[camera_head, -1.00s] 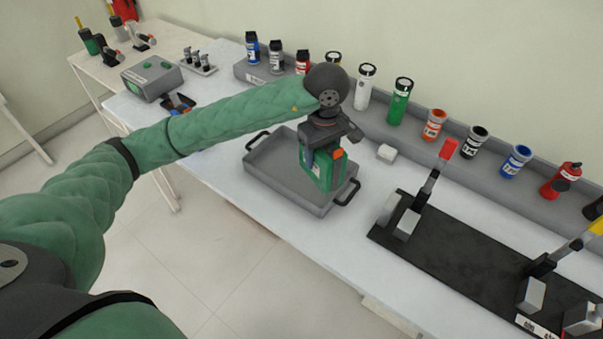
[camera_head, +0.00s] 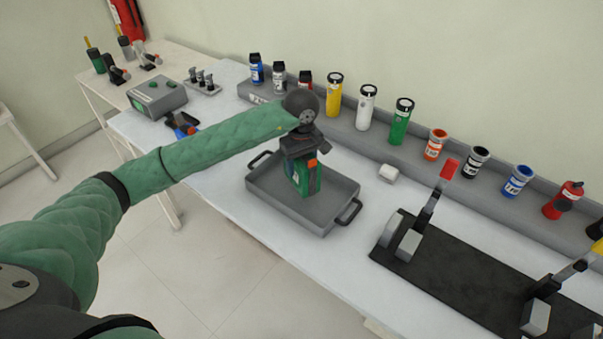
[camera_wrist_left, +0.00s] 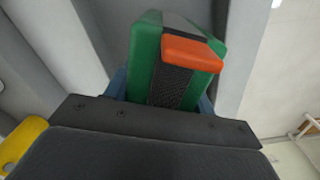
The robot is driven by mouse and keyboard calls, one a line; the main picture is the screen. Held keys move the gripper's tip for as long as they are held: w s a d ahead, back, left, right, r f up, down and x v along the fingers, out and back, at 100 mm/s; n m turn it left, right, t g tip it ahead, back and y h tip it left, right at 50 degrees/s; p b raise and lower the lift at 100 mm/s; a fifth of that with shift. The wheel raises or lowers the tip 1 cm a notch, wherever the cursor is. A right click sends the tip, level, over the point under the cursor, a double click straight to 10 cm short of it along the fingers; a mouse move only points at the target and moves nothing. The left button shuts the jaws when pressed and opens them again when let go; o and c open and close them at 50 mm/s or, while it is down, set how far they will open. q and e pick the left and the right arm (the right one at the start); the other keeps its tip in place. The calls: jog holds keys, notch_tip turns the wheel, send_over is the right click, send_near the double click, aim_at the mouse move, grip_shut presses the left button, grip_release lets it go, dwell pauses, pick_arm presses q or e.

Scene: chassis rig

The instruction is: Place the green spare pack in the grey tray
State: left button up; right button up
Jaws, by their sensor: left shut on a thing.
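The green spare pack (camera_head: 306,178), with an orange patch and a dark panel, is upright at the grey tray (camera_head: 325,217) on the bench. My left gripper (camera_head: 300,153) is above the pack and shut on its upper part. The left wrist view shows the pack (camera_wrist_left: 146,50) between the fingers, its orange part (camera_wrist_left: 192,52) towards the camera. The pack is within the tray's outline; whether its base touches the tray floor is hard to tell. My right gripper is not in view.
A row of bottles and cans, including a green one (camera_head: 401,121), stands on a grey rack behind the tray. A black fixture plate (camera_head: 450,270) with upright clamps is at right. A grey-green box (camera_head: 157,97) is at back left.

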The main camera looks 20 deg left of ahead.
pick_arm(q)
jog(key=shift+f, duration=0.2)
notch_tip(320, 180, down, 3)
jog(key=shift+s, duration=0.1)
jog(key=shift+f, duration=0.3)
jog(key=o, duration=1.2)
jog(key=shift+c, duration=0.2)
jog(key=o, duration=0.4)
jog(key=shift+c, duration=0.2)
jog(key=shift+r, duration=0.2)
jog(key=shift+r+b, duration=0.25)
jog(key=shift+b, duration=0.05)
notch_tip(320, 180, up, 10)
jog(key=b, duration=0.4)
jog(key=shift+r, duration=0.2)
jog(key=shift+r+b, duration=0.35)
jog(key=shift+r, duration=0.1)
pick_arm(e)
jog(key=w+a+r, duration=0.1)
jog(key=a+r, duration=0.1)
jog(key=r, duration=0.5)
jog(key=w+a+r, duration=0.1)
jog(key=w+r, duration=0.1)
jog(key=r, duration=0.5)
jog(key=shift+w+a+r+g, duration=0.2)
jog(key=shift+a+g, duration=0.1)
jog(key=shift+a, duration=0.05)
